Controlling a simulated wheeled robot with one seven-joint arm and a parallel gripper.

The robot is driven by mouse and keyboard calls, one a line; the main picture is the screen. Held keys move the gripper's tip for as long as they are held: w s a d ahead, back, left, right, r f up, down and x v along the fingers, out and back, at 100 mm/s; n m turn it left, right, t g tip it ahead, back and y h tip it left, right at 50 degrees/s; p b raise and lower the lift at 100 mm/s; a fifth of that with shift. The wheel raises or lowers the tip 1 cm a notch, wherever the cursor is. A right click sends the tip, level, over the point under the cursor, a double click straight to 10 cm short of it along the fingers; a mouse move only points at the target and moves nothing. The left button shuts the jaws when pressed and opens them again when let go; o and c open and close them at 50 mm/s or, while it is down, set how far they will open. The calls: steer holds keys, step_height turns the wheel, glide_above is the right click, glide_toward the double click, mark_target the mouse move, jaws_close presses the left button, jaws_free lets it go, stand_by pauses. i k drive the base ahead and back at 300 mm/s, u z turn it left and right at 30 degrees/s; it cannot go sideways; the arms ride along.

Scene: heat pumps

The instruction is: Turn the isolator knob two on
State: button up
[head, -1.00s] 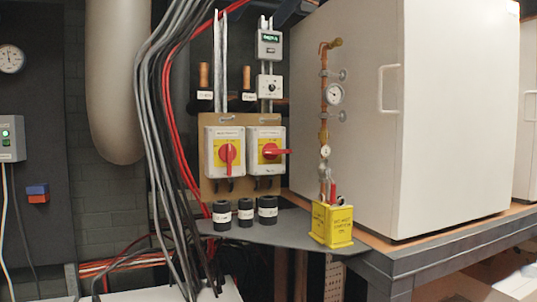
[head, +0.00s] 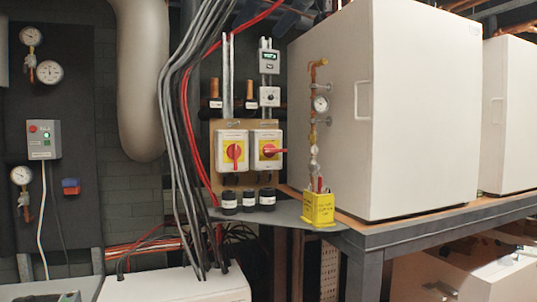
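Two isolator boxes with red knobs on yellow plates hang side by side on a tan board (head: 248,194). The left isolator knob (head: 234,152) has its handle upright. The right isolator knob (head: 268,151) has its handle lying sideways, pointing right. I cannot read the labels, so I cannot tell which one is numbered two. My gripper does not show in the head view.
Black and red cables (head: 185,130) hang just left of the isolators. A grey shelf (head: 290,214) below holds black cylinders (head: 248,198) and a yellow box (head: 319,207). A large white cabinet (head: 405,110) stands right. A white unit (head: 175,284) stands low in front.

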mark_target(270, 150)
steer(key=u, duration=0.4)
steer(key=i, duration=1.1)
steer(key=u, duration=0.05)
